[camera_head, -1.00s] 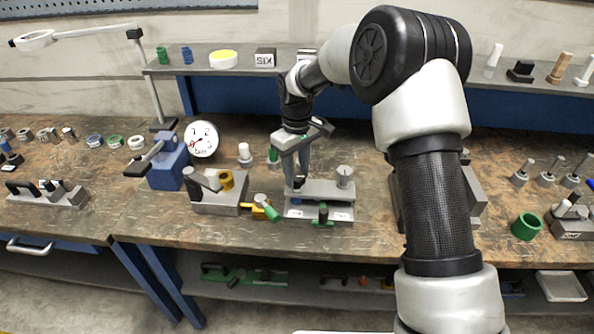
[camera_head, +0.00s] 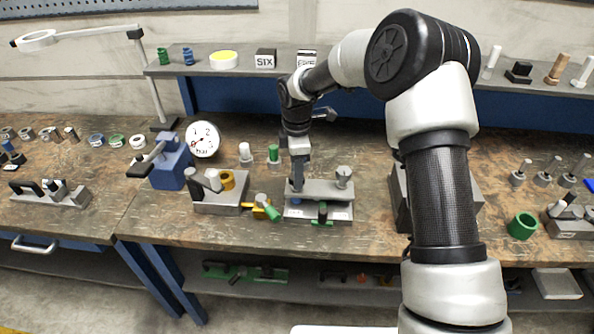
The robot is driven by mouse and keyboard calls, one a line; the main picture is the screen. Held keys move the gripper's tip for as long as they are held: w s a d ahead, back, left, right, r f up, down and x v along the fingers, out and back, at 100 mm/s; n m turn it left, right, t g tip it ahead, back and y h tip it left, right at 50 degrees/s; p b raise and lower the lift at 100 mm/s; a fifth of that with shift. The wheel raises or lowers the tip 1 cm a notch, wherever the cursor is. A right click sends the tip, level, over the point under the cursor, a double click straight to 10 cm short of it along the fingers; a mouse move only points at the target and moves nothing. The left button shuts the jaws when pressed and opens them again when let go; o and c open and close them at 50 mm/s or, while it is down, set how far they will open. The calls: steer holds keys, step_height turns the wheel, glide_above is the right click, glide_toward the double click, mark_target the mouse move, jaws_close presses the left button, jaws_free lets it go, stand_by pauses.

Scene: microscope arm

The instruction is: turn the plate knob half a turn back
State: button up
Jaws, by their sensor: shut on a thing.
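A grey plate fixture (camera_head: 325,191) stands near the front of the workbench. A grey upright knob (camera_head: 343,174) stands at its right end, and a green-handled knob (camera_head: 323,209) is at its front. My gripper (camera_head: 297,188) points straight down over the plate's left end. Its fingers show edge-on as a narrow grey bar. It is shut on what appears to be the plate knob at that end, though the fingers hide nearly all of it. A small blue part (camera_head: 296,201) shows just below the fingertips.
A grey block with a yellow ring (camera_head: 228,180) and an orange clamp with a green handle (camera_head: 270,212) stand close on the left. White and green pegs (camera_head: 273,153) are behind. A large grey block (camera_head: 400,195) is on the right, partly behind my arm.

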steer(key=n, duration=0.2)
steer(key=n+p, duration=0.1)
steer(key=n, duration=0.3)
steer(key=shift+s+d+f+p, duration=0.1)
steer(key=shift+s+f+p, duration=0.15)
steer(key=shift+f+p, duration=0.05)
stand_by(0.4)
steer(key=o, duration=1.1)
steer(key=shift+c, duration=0.2)
steer(key=shift+w+r, duration=0.15)
steer(key=shift+w+r, duration=0.1)
steer(key=shift+r, duration=0.45)
step_height(320, 180, up, 16)
steer(key=shift+r, duration=0.15)
